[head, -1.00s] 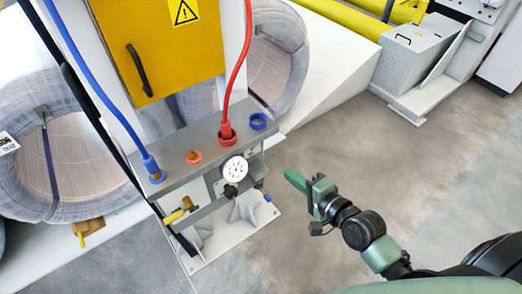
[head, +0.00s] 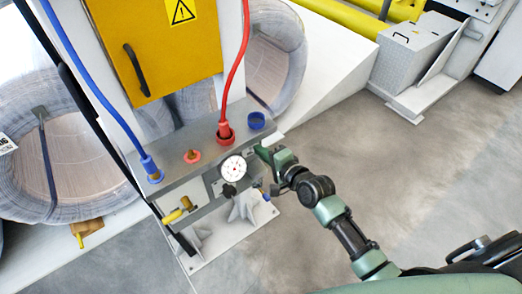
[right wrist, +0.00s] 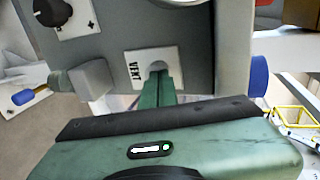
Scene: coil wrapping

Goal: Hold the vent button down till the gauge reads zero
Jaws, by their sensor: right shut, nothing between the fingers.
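My right gripper (head: 261,151) is shut and empty at the right end of the grey panel box (head: 190,145). In the right wrist view its green fingers (right wrist: 158,88) reach up to a white plate marked VENT (right wrist: 135,72). The fingertips overlap the plate and cover most of the vent button's place; I cannot tell whether the button is pressed. The round white gauge (head: 233,168) is on the panel front, left of the gripper; its needle is too small to read. My left gripper is not in view.
A black knob (right wrist: 52,10) with plus and minus marks is near the vent plate. A red hose (head: 236,80) and a blue hose (head: 100,90) plug into the box top, beside an empty blue socket (head: 257,121). A yellow cabinet (head: 170,50) stands behind. The floor at right is clear.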

